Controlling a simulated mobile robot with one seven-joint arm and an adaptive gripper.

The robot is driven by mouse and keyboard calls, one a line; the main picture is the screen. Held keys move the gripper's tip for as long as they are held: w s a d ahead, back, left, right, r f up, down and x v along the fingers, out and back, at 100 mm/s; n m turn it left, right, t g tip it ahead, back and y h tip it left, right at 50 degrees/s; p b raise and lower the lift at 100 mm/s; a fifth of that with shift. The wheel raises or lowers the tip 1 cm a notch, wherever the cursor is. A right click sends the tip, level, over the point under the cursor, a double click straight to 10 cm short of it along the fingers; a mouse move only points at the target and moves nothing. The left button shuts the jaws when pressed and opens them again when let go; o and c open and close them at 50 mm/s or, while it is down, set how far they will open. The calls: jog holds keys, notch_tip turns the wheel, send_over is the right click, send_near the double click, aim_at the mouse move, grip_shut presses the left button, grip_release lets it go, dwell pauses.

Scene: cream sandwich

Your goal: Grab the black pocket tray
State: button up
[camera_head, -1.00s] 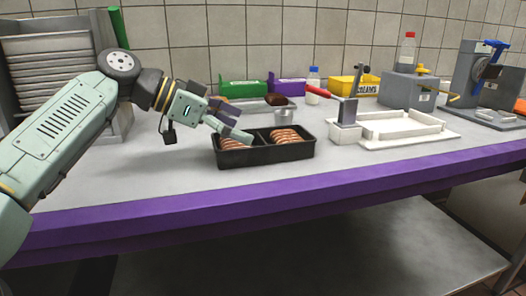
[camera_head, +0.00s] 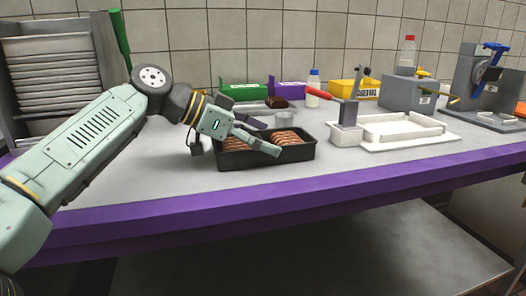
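The black pocket tray (camera_head: 265,160) stands on the table near its purple front edge. It has two pockets, each with reddish-brown sliced food in it; the right portion (camera_head: 292,137) shows more clearly. My gripper (camera_head: 270,137) is above the tray, reaching over its left pocket toward the middle divider. Its two fingers are apart and nothing shows between them. The near finger hides part of the tray's left pocket and middle. I cannot tell whether a finger touches the tray.
A white tray (camera_head: 405,145) and a grey container with a red-handled tool (camera_head: 347,115) stand to the right. A small metal cup (camera_head: 285,117), bottles and coloured boxes are behind. A grey rack (camera_head: 60,70) is at the back left. The table front left is clear.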

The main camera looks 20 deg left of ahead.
jog(key=c, duration=0.7)
jog(key=shift+o, duration=0.2)
